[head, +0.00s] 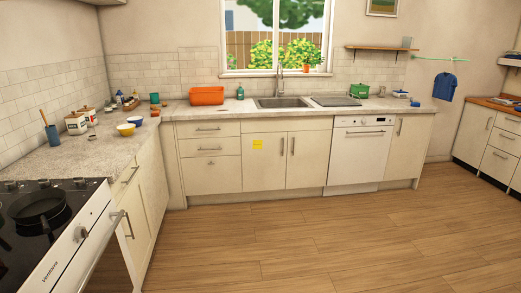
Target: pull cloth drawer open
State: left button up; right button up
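Neither of my grippers shows in the head view. A stack of cream drawers stands below the back counter, left of the sink: a top drawer (226,130), a middle drawer (187,148) and a deeper bottom drawer (211,175). All three look shut, with horizontal metal handles on at least the upper two. More pale drawers (496,159) sit under the wooden counter at the far right and also look shut. I cannot tell which one is the cloth drawer. No stacked washer shows.
A stove with a black pan (39,208) is at the near left. A white dishwasher (356,160) stands right of the sink cabinet (270,175). An orange basin (207,96) sits on the counter. A blue shirt (445,87) hangs at right. The wooden floor (320,240) is clear.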

aim_at(219, 145)
jog(key=i, duration=2.5)
